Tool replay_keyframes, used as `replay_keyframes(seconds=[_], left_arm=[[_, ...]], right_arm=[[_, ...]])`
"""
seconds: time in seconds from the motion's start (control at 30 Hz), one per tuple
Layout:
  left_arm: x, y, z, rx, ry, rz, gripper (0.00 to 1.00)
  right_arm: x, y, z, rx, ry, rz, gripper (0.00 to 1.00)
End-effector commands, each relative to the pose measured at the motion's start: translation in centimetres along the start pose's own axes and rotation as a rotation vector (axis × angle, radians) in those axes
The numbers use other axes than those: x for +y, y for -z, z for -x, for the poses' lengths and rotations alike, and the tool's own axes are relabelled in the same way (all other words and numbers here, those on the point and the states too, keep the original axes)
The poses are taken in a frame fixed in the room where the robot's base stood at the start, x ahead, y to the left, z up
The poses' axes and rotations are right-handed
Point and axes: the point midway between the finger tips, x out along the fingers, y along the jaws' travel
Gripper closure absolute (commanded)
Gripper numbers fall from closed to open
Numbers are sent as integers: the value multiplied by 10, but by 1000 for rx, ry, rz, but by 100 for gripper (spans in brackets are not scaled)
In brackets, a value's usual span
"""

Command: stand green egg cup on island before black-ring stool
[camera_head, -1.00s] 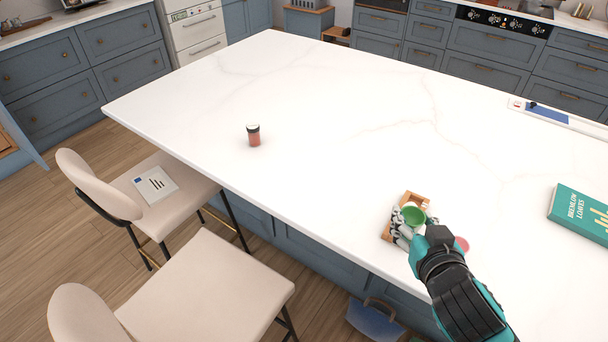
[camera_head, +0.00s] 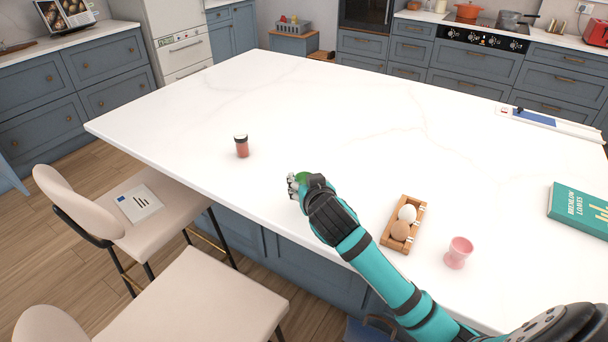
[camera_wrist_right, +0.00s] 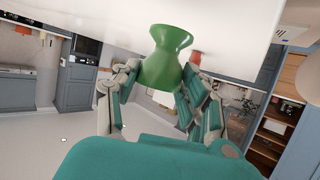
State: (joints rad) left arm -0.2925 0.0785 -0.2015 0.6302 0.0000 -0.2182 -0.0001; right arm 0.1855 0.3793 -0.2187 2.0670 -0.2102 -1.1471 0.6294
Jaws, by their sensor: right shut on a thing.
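The green egg cup (camera_wrist_right: 165,58) is between the fingers of my right gripper (camera_wrist_right: 160,92) in the wrist view. In the head view only a bit of green (camera_head: 303,177) shows behind my right gripper (camera_head: 295,186), which is shut on it. The gripper is over the white island (camera_head: 300,105), near its stool-side edge. I cannot tell whether the cup touches the top. Two cream stools stand along that edge, the farther one (camera_head: 172,212) and the nearer one (camera_head: 205,300). I cannot clearly tell which has the black ring. My left gripper is not in view.
A wooden tray (camera_head: 388,240) with eggs, a pink egg cup (camera_head: 458,252) and a teal book (camera_head: 582,210) are to the right. The middle of the island is clear.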

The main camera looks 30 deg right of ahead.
Motion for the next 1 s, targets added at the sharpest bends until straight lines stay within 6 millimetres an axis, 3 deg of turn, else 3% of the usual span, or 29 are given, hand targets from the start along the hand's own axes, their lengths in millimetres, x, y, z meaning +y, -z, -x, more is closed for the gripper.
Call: replay_keyframes(seconds=[0.2, 0.37, 0.5, 0.77, 1.0], left_arm=[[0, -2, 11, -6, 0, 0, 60], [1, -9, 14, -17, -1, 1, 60], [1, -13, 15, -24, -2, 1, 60], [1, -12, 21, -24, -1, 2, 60], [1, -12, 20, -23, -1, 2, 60]], right_arm=[[13, 20, -53, 1, -2, 1, 91], [19, 26, -78, 1, 0, 0, 91], [20, 24, -86, -1, 1, -1, 91], [20, -5, -98, -2, 1, 0, 91], [20, -6, -99, 0, 2, -1, 91]])
